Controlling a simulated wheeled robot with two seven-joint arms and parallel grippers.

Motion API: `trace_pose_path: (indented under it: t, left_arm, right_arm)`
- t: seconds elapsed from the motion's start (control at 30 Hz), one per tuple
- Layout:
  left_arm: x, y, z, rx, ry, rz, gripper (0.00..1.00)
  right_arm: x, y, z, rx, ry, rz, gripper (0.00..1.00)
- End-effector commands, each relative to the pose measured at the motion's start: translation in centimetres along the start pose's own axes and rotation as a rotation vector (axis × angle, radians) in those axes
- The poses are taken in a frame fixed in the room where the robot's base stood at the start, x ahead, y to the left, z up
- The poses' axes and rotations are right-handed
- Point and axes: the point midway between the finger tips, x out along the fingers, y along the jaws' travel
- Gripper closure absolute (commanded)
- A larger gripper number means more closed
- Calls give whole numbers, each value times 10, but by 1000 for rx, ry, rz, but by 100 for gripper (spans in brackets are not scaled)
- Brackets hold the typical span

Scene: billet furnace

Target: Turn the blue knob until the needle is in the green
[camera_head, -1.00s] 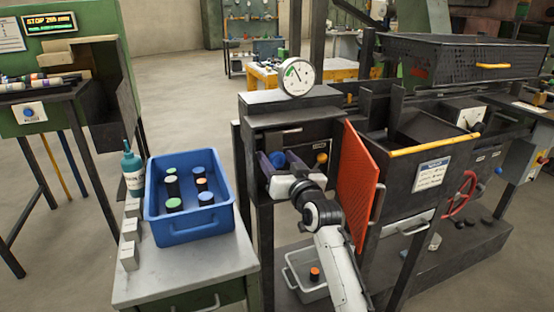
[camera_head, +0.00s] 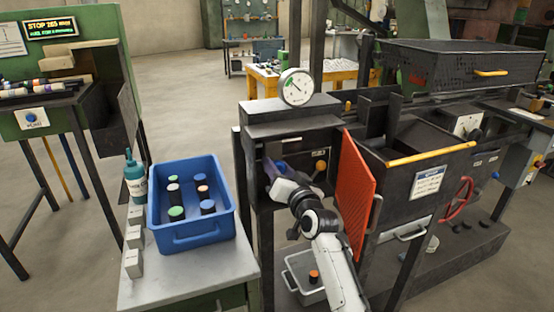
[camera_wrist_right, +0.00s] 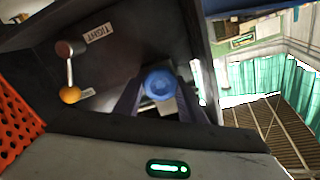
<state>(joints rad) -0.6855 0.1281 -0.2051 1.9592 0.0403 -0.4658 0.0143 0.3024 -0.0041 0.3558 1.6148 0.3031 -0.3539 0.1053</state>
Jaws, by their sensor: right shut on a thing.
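The blue knob (camera_wrist_right: 161,84) sits in a dark panel in the right wrist view, between the two fingers of my right gripper (camera_wrist_right: 162,98). The gripper is shut on it. In the head view my right gripper (camera_head: 280,168) reaches into the dark recess of the furnace cabinet, and the hand mostly hides the knob. The round white dial gauge (camera_head: 296,87) stands on top of the cabinet. Its thin dark needle is small, and I cannot tell whether it lies in the green. My left gripper is not in view.
A lever with an orange ball (camera_wrist_right: 70,95) is beside the knob. An open red perforated door (camera_head: 358,195) stands just right of my arm. A blue bin (camera_head: 203,238) with several capped cylinders is on the table at left. A grey bin (camera_head: 300,275) is below.

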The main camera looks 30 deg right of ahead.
Motion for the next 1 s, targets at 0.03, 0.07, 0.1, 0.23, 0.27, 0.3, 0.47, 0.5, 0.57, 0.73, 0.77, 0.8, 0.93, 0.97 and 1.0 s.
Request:
trace_pose_path:
  t: [0.03, 0.07, 0.1, 0.23, 0.27, 0.3, 0.47, 0.5, 0.57, 0.73, 0.77, 0.8, 0.93, 0.97, 1.0]
  left_arm:
    - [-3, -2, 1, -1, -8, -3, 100]
    - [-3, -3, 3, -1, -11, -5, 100]
    - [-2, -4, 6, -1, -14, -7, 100]
    - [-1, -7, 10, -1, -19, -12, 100]
    - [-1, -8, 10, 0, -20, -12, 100]
    - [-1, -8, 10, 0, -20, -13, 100]
    - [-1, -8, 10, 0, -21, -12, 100]
    - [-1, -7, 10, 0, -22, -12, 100]
    - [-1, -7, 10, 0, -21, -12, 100]
    - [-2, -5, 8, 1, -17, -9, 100]
    - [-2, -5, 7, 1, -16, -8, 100]
    - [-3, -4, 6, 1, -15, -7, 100]
    - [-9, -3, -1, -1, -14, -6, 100]
    - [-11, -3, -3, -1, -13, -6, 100]
    - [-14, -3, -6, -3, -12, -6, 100]
  right_arm:
    - [0, -1, -2, 36, -3, 1, 86]
    - [0, 0, -1, 53, -2, 1, 86]
    - [0, 0, 0, 67, -1, 1, 86]
    - [0, 1, 0, 72, 1, 0, 86]
    - [0, 1, 0, 71, 1, 0, 86]
    - [0, 1, 0, 71, 1, 0, 86]
    - [0, 1, 1, 69, 1, 0, 48]
    - [0, 1, 1, 69, 1, 0, 45]
    - [0, 1, 0, 68, 0, 0, 45]
    - [0, 0, 0, 68, 0, 0, 45]
    - [0, 0, 0, 68, 0, 0, 45]
    - [-1, 0, 0, 67, 0, 0, 45]
    - [-12, -1, -1, 66, -2, 1, 45]
    - [-16, -1, -2, 66, -2, 1, 45]
    - [-23, -1, -2, 66, -3, 2, 45]
